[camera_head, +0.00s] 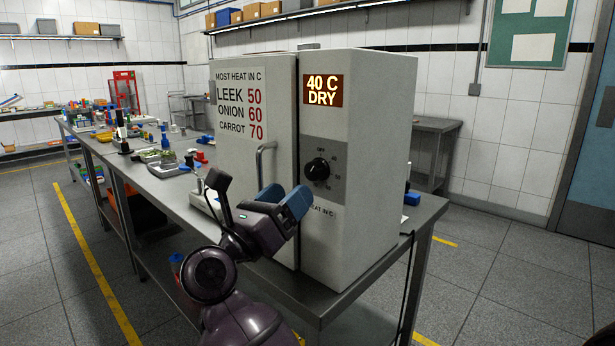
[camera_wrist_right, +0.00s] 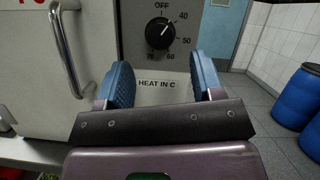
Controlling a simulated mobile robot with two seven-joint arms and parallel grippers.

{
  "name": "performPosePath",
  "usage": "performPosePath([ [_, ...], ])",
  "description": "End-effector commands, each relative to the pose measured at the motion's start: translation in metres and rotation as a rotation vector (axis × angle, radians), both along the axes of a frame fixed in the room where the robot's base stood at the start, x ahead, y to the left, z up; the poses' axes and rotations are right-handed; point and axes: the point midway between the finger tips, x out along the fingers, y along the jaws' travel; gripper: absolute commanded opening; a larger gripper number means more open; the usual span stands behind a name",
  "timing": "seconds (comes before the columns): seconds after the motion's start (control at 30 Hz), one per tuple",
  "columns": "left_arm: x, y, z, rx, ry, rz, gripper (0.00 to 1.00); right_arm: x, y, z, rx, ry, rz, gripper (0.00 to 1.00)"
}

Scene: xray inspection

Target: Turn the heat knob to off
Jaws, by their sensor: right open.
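The heat knob (camera_head: 317,169) is a round black dial on the grey control panel of the drying cabinet (camera_head: 375,130). In the right wrist view the knob (camera_wrist_right: 159,36) has its white mark toward the upper right, near 40; OFF is printed above it. The lit display (camera_head: 322,90) reads 40 C DRY. My right gripper (camera_head: 285,197) has blue finger pads and is open and empty, in front of the panel, apart from the knob. In the wrist view the knob lies beyond the open fingertips (camera_wrist_right: 162,68), between their lines. My left gripper is out of view.
The cabinet door (camera_head: 240,110) is shut, with a metal handle (camera_head: 262,170) left of the knob. The cabinet stands on a steel table (camera_head: 420,212) with small items farther back. Blue barrels (camera_wrist_right: 297,97) stand on the floor to the right.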

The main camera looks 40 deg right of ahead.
Motion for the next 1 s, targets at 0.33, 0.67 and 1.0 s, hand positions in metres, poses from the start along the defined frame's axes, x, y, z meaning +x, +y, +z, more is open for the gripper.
performPosePath([
  [0.33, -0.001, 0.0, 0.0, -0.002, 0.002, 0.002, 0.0, 0.006, -0.045, 0.018, -0.003, 0.0, -0.001, 0.61],
  [0.67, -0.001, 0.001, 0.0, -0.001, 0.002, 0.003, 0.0, 0.007, -0.054, 0.021, -0.002, 0.001, 0.001, 0.61],
  [1.0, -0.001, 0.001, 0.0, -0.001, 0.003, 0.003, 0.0, 0.007, -0.054, 0.021, -0.002, 0.002, 0.0, 0.29],
])
